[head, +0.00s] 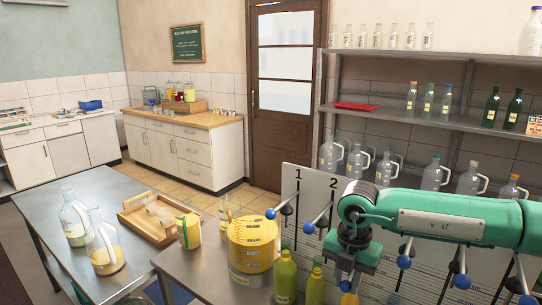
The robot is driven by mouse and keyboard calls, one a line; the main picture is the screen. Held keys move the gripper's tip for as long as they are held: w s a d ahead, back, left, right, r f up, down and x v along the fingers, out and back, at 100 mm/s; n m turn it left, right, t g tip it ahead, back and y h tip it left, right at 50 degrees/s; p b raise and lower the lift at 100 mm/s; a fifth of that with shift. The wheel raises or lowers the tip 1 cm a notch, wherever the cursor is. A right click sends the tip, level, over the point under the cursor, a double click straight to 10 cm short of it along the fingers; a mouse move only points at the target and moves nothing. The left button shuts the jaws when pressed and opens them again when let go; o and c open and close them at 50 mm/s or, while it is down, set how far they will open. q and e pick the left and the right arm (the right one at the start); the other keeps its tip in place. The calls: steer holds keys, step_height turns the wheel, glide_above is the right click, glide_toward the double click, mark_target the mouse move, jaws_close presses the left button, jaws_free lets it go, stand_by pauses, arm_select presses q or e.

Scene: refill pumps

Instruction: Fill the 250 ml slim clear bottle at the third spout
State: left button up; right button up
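The white spout panel (290,182) shows the numbers 1 and 2; the third number is hidden behind my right arm. Lever arms with blue knobs stick out from it, the first knob (270,213) and second knob (308,227) in clear view. My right gripper (347,277) points down in front of the panel, right of the second lever. Its fingers are small and partly hidden, so I cannot tell their state. A yellow thing (348,298) shows just below it. I cannot pick out the 250 ml slim clear bottle with certainty. My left gripper is not in view.
Green-yellow bottles (285,278) and a stacked yellow container (251,248) stand left of my gripper. A wooden tray (135,219) with glassware and two jugs (104,246) are on the left table. Small clear bottles (378,37) line the top shelf.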

step_height(320, 180, up, 11)
steer(key=p, duration=0.3)
steer(key=shift+r, duration=0.2)
steer(key=o, duration=0.9)
step_height(320, 180, up, 21)
steer(key=shift+f, duration=0.1)
stand_by(0.5)
